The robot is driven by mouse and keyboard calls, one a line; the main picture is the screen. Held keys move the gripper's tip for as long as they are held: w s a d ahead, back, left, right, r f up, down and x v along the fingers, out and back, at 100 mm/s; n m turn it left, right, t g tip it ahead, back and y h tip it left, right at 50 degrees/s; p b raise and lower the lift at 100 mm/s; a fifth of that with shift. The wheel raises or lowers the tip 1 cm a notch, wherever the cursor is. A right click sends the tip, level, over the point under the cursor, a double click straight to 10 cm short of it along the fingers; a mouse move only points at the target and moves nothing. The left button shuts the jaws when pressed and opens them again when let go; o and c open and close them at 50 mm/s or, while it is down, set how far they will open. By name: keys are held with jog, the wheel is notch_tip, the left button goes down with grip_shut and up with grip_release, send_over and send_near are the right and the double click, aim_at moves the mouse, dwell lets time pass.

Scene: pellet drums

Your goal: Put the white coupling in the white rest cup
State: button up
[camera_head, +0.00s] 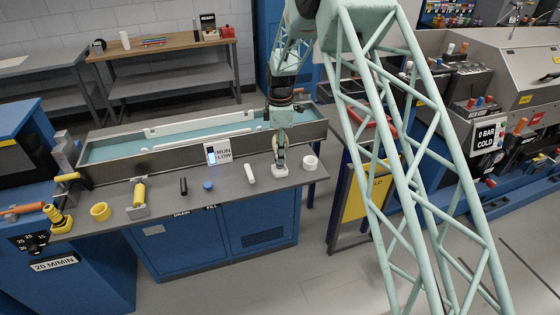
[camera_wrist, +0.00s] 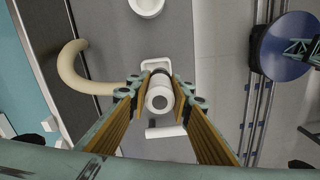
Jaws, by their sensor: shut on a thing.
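My gripper (camera_head: 280,160) points down over the right part of the grey bench top. In the wrist view its jaws (camera_wrist: 159,100) are shut on the white coupling (camera_wrist: 160,92), a short white cylinder seen end-on, with a dark band. A small white bracket (camera_wrist: 155,64) shows just behind the coupling; in the head view the bracket (camera_head: 280,173) is under my fingers. I cannot tell whether the coupling touches it. The white rest cup (camera_head: 311,162), a thick white ring, stands right of my gripper and appears empty; it also shows at the top of the wrist view (camera_wrist: 147,5).
A cream curved hose (camera_wrist: 75,70) runs beside my gripper.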

jog(key=shift+w, duration=0.15)
jog(key=shift+w+a+f, duration=0.1)
jog(key=shift+f, duration=1.65)
jog(key=shift+f, duration=0.3)
jog(key=o, duration=0.9)
jog(key=shift+r, duration=0.15)
notch_tip(320, 180, up, 12)
jog(key=shift+r, duration=0.1)
jog(key=shift+r, duration=0.1)
